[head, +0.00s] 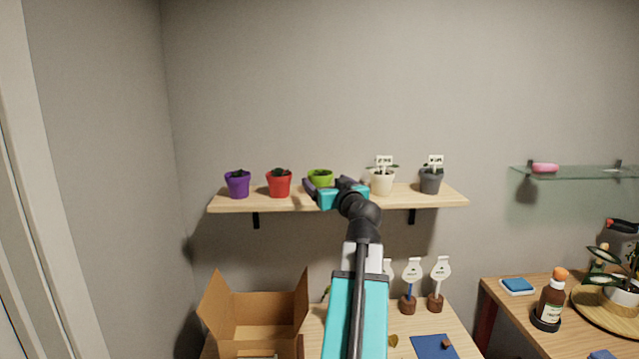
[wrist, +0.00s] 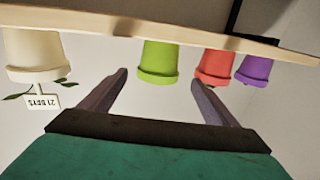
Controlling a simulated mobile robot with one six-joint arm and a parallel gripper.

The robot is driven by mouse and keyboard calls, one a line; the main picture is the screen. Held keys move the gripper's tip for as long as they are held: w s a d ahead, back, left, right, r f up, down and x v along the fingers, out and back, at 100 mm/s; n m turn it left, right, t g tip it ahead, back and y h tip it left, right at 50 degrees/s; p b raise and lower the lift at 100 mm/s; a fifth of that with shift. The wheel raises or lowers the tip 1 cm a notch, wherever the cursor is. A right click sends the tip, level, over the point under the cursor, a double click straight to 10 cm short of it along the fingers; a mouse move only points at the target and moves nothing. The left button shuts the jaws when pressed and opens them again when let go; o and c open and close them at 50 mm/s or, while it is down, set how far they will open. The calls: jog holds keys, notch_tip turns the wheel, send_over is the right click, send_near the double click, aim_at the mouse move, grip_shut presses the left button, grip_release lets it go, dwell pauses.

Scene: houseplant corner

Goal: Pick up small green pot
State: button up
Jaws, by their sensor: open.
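The small green pot (head: 320,177) stands upright on the wall shelf, between the red pot and the cream pot. My gripper (head: 330,187) is raised to shelf height in front of it and hides its lower part in the head view. In the wrist view, which shows the shelf upside down, the green pot (wrist: 158,62) is ahead of my gripper (wrist: 158,80). The two fingers are spread apart, with the pot roughly in line with the gap between them. Nothing is between the fingers.
On the shelf (head: 335,200) stand a purple pot (head: 238,185), a red pot (head: 279,184), a cream pot (head: 382,182) and a grey pot (head: 431,181), the last two with labels. Below are an open cardboard box (head: 232,310) and a blue mat (head: 424,347). A glass shelf is at right.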

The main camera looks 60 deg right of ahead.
aim_at(325, 179)
jog(key=shift+x, duration=0.8)
jog(key=shift+w+d, duration=0.1)
jog(key=shift+d, duration=0.05)
jog(key=p+x, duration=0.3)
jog(key=shift+w+d+r, duration=0.1)
jog(key=shift+w+d, duration=0.05)
jog(key=shift+d, duration=0.15)
jog(key=shift+w+d+f, duration=0.2)
jog(key=shift+w+d, duration=0.2)
jog(key=shift+w, duration=0.1)
jog(key=c, duration=1.2)
